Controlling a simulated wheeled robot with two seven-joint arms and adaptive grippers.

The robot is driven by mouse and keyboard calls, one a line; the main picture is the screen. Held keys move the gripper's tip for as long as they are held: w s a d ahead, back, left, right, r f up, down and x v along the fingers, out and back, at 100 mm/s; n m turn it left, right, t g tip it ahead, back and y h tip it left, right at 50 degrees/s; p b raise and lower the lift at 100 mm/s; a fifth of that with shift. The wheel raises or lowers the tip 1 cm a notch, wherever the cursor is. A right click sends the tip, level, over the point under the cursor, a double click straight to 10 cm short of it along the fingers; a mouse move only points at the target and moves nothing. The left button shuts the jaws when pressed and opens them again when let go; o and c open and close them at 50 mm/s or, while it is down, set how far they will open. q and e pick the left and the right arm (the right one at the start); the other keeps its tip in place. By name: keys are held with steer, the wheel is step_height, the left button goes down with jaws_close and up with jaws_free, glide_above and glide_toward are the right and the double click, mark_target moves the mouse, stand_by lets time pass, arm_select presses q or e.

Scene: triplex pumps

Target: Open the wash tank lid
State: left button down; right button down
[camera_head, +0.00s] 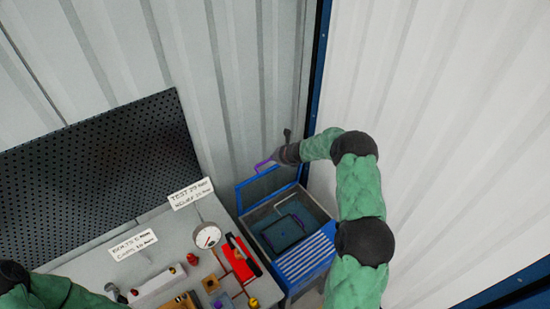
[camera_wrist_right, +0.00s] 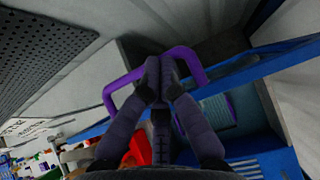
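The blue wash tank (camera_head: 306,259) stands right of the bench in the head view, its top open and a dark basket (camera_head: 284,232) inside. Its blue-edged lid (camera_head: 257,177) is raised at the back of the tank. The purple lid handle (camera_head: 264,166) is at the lid's upper edge; it also shows in the right wrist view (camera_wrist_right: 184,55). My right gripper (camera_head: 280,156) is at this handle. In the wrist view its fingers (camera_wrist_right: 160,72) are drawn together on the handle bar. My left arm shows at the lower left; its gripper is out of view.
A grey bench (camera_head: 150,228) left of the tank carries a gauge (camera_head: 207,236), a red tool or block (camera_head: 240,262), sign cards (camera_head: 133,245) and small parts. A black pegboard (camera_head: 100,170) stands behind it. Corrugated walls close off the back and right.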

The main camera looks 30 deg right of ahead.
steer(key=v, duration=1.2)
steer(key=shift+f, duration=0.1)
